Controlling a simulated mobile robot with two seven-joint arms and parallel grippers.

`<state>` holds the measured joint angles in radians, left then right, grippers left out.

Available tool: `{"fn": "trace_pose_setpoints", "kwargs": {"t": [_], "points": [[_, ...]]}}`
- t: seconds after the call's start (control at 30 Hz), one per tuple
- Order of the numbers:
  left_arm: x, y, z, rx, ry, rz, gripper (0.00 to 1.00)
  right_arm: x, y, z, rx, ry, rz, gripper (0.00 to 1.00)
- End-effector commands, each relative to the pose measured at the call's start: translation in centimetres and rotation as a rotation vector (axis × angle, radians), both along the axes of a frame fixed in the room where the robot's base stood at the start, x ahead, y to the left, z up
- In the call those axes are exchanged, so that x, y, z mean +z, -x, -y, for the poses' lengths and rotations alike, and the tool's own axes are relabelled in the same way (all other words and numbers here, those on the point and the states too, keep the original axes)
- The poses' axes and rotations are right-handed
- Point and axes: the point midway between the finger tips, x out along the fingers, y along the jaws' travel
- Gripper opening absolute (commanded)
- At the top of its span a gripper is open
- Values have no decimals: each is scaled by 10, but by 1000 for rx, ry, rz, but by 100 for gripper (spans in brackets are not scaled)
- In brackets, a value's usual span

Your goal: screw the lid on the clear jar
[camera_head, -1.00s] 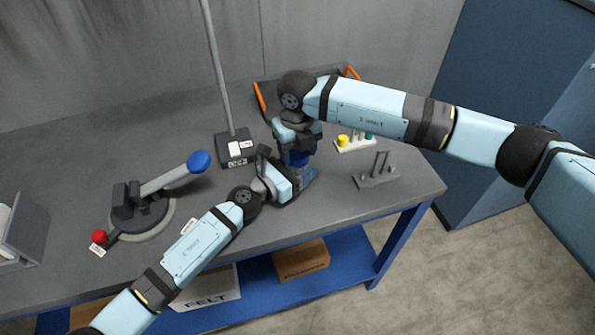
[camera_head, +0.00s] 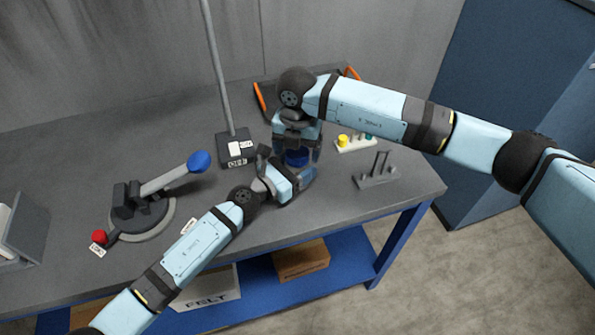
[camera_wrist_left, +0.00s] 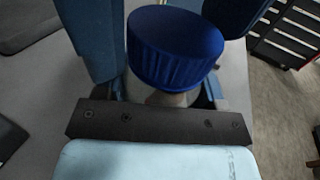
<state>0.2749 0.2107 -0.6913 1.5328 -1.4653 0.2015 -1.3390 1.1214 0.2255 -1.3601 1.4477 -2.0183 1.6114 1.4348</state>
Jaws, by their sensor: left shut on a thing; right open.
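The blue ribbed lid (camera_head: 297,157) sits on top of the clear jar. It also shows large in the left wrist view (camera_wrist_left: 176,45); how tightly it is seated cannot be told. The jar (camera_wrist_left: 172,99) shows as a small pale part under the lid and is otherwise hidden. My left gripper (camera_head: 303,178) is shut on the jar, with a finger on each side of it below the lid. My right gripper (camera_head: 297,150) points down from above, open, its fingers apart on either side of the lid.
A black block with a grey pole (camera_head: 236,148) stands left of the grippers. A white tray with yellow and teal pieces (camera_head: 355,146) and a grey pronged stand (camera_head: 377,174) are at the right. A blue-handled press (camera_head: 140,205) stands at the left of the grey table (camera_head: 330,205).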

Motion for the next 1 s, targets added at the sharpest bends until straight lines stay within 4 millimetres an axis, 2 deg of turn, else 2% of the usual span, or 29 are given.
{"fn": "trace_pose_setpoints", "kwargs": {"t": [0.2, 0.3, 0.53, 0.57, 0.67, 0.77, 0.87, 1.0], "points": [[0, 0, 0, 0, 0, 0, 0, 30, 0, 0, 0, 0, 2, 81], [0, 0, 0, 0, 0, 0, 0, 38, 0, 0, 0, 0, 2, 81], [0, 0, 0, 0, 0, 0, 0, 39, 0, 0, 0, -1, 1, 81], [0, 0, 0, 0, 0, 0, 0, 39, 0, 0, 0, -1, 1, 77], [0, 0, 0, 0, 0, 0, 0, 40, 0, 0, 22, -1, 1, 77], [0, 0, 0, 0, 0, 0, 0, 41, 0, 0, 105, -1, 1, 77], [0, 0, 0, 0, 0, 0, 0, 44, 0, 0, 263, 0, 2, 77], [0, 0, 0, 0, 0, 0, 0, 48, 0, -1, 573, 0, 3, 77]]}}
